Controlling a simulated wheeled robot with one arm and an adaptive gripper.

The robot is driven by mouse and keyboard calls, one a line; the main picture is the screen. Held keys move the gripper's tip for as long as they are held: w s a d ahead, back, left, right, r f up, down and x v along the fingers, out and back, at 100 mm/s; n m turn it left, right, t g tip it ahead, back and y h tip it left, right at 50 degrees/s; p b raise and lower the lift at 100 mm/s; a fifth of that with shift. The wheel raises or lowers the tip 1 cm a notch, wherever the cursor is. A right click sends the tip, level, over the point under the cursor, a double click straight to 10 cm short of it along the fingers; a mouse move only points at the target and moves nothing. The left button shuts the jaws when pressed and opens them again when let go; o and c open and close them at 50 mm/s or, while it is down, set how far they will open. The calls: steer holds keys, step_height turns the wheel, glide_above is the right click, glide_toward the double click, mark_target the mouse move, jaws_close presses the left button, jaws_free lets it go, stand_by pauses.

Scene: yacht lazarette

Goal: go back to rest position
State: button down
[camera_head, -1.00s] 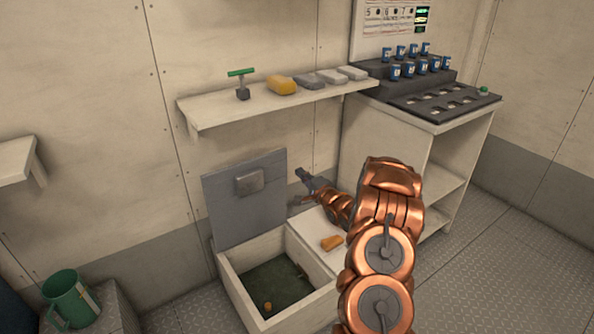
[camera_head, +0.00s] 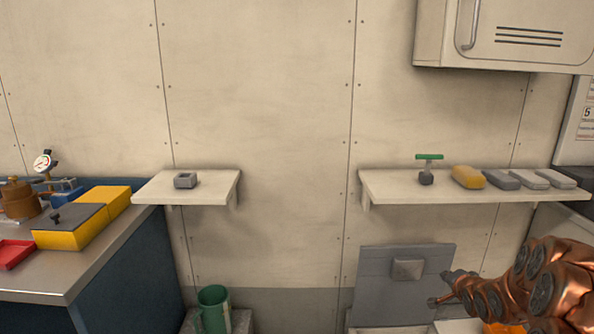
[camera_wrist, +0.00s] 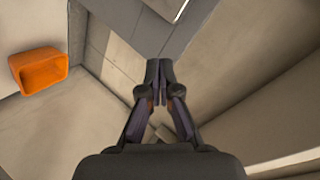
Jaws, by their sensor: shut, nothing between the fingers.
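My copper arm comes in at the lower right of the head view. My gripper (camera_head: 440,287) is in front of the raised grey lid (camera_head: 425,261) of the low white bin (camera_head: 390,329). In the wrist view my gripper (camera_wrist: 159,70) shows its two dark fingers together at the tips, with nothing between them.
A wall shelf (camera_head: 400,190) holds a green-handled tool (camera_head: 428,168), a yellow sponge (camera_head: 468,177) and grey blocks (camera_head: 525,179). A small shelf (camera_head: 150,188) bears a grey socket (camera_head: 185,180). A green jug (camera_head: 213,308) stands below. A workbench (camera_head: 75,278) is at left, a cabinet (camera_head: 505,32) at upper right.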

steer(key=s+a+r+n+g+y, duration=0.15)
steer(key=s+a+n+g, duration=0.3)
steer(key=s+a, duration=0.85)
steer(key=s+a+r+n+g, duration=0.35)
steer(key=s+g, duration=0.25)
steer(key=s, duration=1.4)
steer(key=s+a+r+n+g, duration=0.2)
steer(key=s+a+n+g, duration=0.5)
steer(key=s, duration=1)
step_height(320, 180, up, 20)
steer(key=a+m+t+p, duration=0.2)
steer(key=t+p, duration=0.1)
steer(key=p, duration=1.5)
steer(key=shift+s+a+p, duration=0.3)
steer(key=shift+s+p, duration=0.05)
